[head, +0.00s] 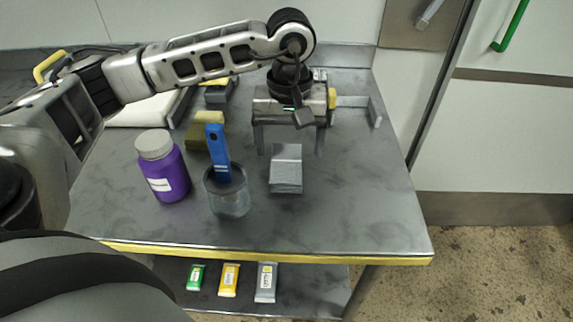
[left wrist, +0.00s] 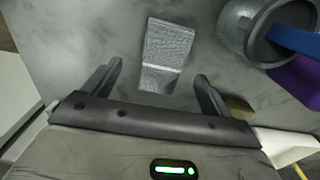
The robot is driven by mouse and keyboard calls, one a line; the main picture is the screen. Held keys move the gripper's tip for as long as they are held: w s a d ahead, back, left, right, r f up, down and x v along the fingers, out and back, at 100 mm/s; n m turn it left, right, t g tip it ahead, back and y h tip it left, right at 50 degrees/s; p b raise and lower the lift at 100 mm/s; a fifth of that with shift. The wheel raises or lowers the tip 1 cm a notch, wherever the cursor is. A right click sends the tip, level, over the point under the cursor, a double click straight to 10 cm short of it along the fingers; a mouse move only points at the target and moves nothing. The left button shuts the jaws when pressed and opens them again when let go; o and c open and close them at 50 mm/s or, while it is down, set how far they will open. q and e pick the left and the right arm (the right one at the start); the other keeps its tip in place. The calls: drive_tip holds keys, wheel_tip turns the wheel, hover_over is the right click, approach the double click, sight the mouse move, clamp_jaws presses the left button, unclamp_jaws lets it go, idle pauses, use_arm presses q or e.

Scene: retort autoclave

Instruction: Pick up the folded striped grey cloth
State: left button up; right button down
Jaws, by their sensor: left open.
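The folded grey cloth (head: 286,177) lies on the grey table, right of the clear cup, with its far end under my left gripper. My right gripper is not in view.
A clear cup (head: 229,202) holding a blue-handled tool (head: 217,152) stands left of the cloth, beside a purple bottle (head: 168,182). A yellowish sponge (head: 197,135) lies behind. The table's (head: 350,215) right front is clear. Several packets (head: 229,280) lie on the lower shelf.

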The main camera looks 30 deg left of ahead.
sight(287, 165)
use_arm(q)
drive_tip(key=f, duration=0.3)
drive_tip(key=f+p, duration=0.1)
drive_tip(key=f, duration=0.1)
drive_tip(key=shift+s+a, duration=0.15)
drive_tip(key=shift+s, duration=0.1)
drive_tip(key=c, duration=1.1)
drive_tip(key=shift+o, duration=0.2)
wheel_tip(287, 165, up, 10)
drive_tip(key=b, duration=0.1)
